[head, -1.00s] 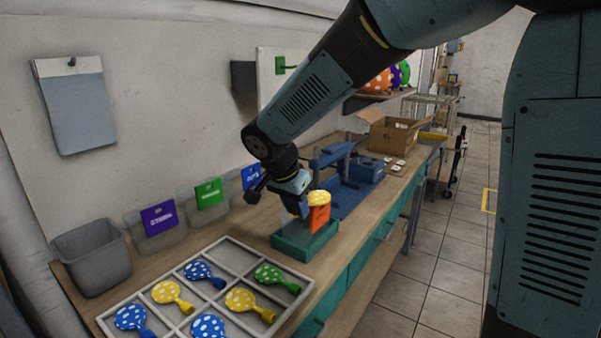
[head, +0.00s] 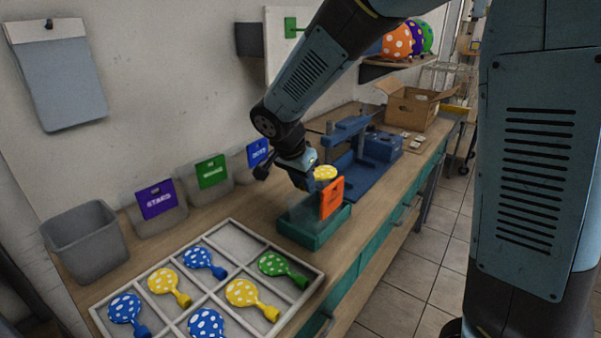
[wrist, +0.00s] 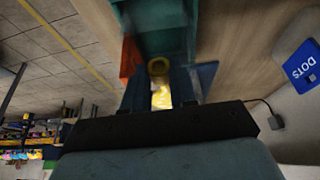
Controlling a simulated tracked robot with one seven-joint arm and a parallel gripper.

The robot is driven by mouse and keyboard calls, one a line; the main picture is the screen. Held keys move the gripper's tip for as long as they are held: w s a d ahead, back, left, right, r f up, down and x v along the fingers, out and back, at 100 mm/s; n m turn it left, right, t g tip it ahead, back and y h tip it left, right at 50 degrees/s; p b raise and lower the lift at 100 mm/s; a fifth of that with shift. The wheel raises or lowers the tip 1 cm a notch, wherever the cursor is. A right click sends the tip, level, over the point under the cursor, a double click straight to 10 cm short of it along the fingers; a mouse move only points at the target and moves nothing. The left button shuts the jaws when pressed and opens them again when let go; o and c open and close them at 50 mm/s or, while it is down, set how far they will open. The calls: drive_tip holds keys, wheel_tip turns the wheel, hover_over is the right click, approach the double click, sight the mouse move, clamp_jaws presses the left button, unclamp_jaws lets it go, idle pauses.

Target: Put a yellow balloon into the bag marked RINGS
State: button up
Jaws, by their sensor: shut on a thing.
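My gripper (head: 312,178) is shut on a yellow balloon with white dots (head: 325,173). In the wrist view the yellow balloon (wrist: 160,97) sits between the two fingers. A clear bag (head: 303,213) with an orange label (head: 332,198) stands in a teal holder (head: 312,236). The label's lettering is too small to read; none of the other labels shows RINGS legibly. The balloon is above the bag's opening, close to the top of the orange label. In the wrist view the orange label (wrist: 130,58) is just beyond and left of the fingers.
A white divided tray (head: 235,228) holds several yellow, blue and green balloons. Bags labelled purple STARS (head: 156,199), green (head: 211,171) and blue DOTS (head: 258,153) line the wall. A grey bin (head: 85,245), blue press (head: 350,145) and cardboard box (head: 412,108) stand on the bench.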

drive_tip(key=shift+f, duration=3.7)
drive_tip(key=o, duration=0.9)
drive_tip(key=shift+r, duration=6.55)
